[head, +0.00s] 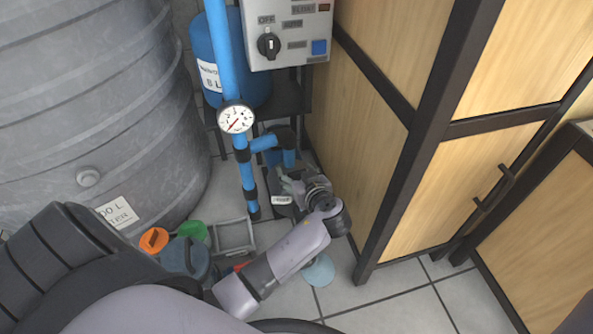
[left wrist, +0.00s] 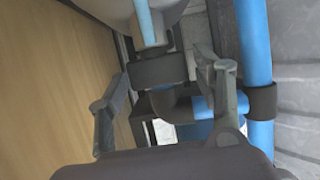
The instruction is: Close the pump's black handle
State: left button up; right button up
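The pump area sits low at the foot of the blue pipes (head: 246,178) in the head view, largely covered by my left arm and gripper. My left gripper (head: 291,186) reaches down there. In the left wrist view its two fingers (left wrist: 164,68) are spread apart, with nothing clamped between them. A dark, thick fitting (left wrist: 158,70) lies between and beyond the fingers, below a blue pipe end. I cannot tell whether this is the pump's black handle or a pipe joint. A dark elbow (left wrist: 176,105) leads to another blue pipe. My right gripper is not in view.
A large grey tank (head: 90,110) stands at left and a wooden cabinet (head: 375,120) at right, leaving a narrow gap. A pressure gauge (head: 235,118) and a control box (head: 288,30) are above. An orange-lidded item (head: 154,240) and a grey crate (head: 234,237) are on the floor.

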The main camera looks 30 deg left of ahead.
pick_arm(q)
jog(key=c, duration=1)
